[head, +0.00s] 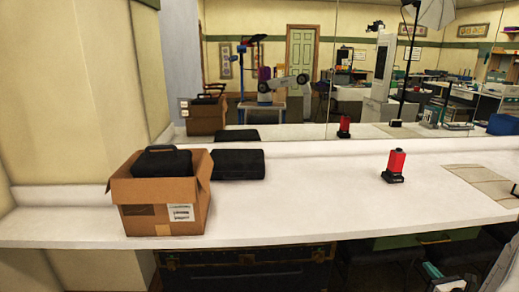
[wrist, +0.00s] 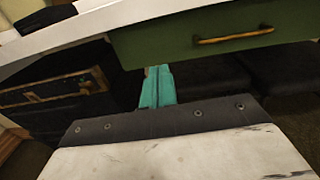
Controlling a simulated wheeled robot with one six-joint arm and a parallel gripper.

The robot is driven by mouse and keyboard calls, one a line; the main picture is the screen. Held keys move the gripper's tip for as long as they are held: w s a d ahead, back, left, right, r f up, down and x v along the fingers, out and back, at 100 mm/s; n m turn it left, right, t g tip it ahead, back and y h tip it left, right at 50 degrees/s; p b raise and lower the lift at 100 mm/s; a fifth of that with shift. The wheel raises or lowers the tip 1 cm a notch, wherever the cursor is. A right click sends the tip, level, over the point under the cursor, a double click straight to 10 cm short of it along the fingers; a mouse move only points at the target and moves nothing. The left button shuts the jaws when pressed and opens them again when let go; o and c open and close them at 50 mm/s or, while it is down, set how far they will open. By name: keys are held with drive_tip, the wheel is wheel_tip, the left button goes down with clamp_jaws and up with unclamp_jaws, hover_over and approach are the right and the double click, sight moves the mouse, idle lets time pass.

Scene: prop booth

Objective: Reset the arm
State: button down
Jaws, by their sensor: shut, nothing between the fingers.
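My gripper (head: 431,268) shows at the lower right of the head view, below the front edge of the counter. In the wrist view its teal fingers (wrist: 157,86) are pressed together with nothing between them. The fingers are in front of the space under the counter and touch nothing that I can see. Most of my arm is outside the head view.
The white counter (head: 300,212) holds a cardboard box (head: 190,215) with a black case (head: 162,162) in it, another black case (head: 238,164) and a red object (head: 396,162). A green drawer (wrist: 215,38) and a dark trunk (wrist: 60,98) are below. A mirror (head: 300,60) stands behind.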

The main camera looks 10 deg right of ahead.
drive_tip(key=s+a+r+n+g+y, duration=0.1)
drive_tip(key=a+r+n+g+y, duration=0.7)
drive_tip(key=a, duration=0.6)
drive_tip(key=a+r+n+g+y, duration=0.4)
drive_tip(key=a+r+n+y, duration=0.2)
drive_tip(key=a+r+n, duration=0.65)
drive_tip(key=s+a+r+n+g+h, duration=0.4)
drive_tip(key=s+a+r+n+h, duration=0.8)
drive_tip(key=s+a+r+n, duration=0.4)
drive_tip(key=s+a+r, duration=0.2)
drive_tip(key=a+r, duration=0.1)
drive_tip(key=a, duration=0.1)
drive_tip(key=shift+s+a+r+n, duration=0.2)
drive_tip(key=shift+s+r+n, duration=0.15)
drive_tip(key=shift+s+r, duration=0.05)
